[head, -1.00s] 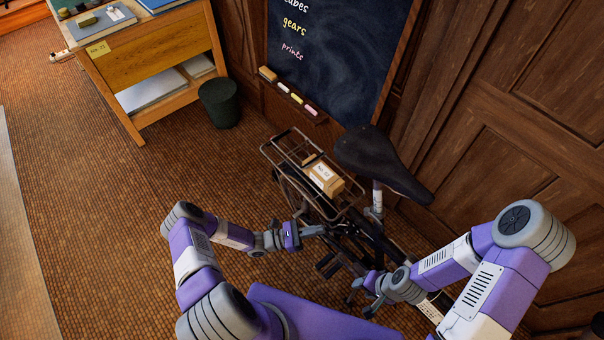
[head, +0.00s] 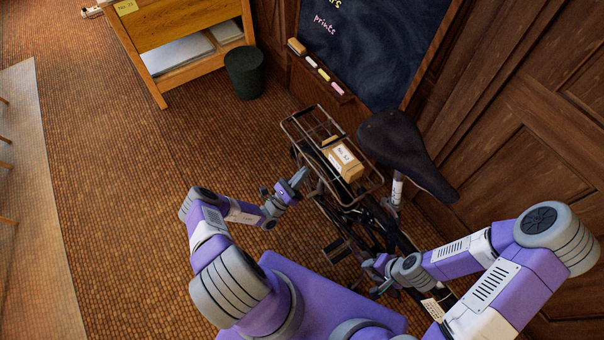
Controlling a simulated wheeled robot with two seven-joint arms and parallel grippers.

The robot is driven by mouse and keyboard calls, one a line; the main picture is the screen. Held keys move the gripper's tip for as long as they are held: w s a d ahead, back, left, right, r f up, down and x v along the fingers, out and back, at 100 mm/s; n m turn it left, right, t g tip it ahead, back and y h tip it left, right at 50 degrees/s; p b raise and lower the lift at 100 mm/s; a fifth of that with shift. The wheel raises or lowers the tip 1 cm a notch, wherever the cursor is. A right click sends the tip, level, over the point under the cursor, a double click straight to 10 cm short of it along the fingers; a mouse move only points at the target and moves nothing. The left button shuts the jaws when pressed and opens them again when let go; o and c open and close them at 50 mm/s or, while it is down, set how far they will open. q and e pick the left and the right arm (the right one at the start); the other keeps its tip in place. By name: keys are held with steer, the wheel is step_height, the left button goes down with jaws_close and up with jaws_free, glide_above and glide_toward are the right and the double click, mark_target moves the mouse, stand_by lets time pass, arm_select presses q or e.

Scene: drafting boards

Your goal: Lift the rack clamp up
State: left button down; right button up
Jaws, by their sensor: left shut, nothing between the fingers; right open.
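The bicycle's wire rear rack (head: 299,121) is in the middle of the head view, with a labelled cardboard box (head: 345,164) on it. I cannot clearly make out the rack clamp among the thin bars around the box. My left gripper (head: 303,176) is shut and empty, close to the left side of the rack; I cannot tell whether it touches the rack. My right gripper (head: 378,292) is open and low beside the bicycle frame, below the saddle, partly hard to see against the dark parts.
The black saddle (head: 400,150) stands right of the rack, close to the wooden wall (head: 545,130). A chalkboard (head: 385,50) with a chalk ledge is behind. A dark bin (head: 244,73) and a wooden desk (head: 185,35) are at the upper left. The tiled floor (head: 120,200) at left is clear.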

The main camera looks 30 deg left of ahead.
mark_target(315, 164)
arm_select(q)
steer(key=x, duration=0.7)
steer(key=shift+b, duration=0.35)
arm_select(e)
steer(key=shift+f, duration=0.35)
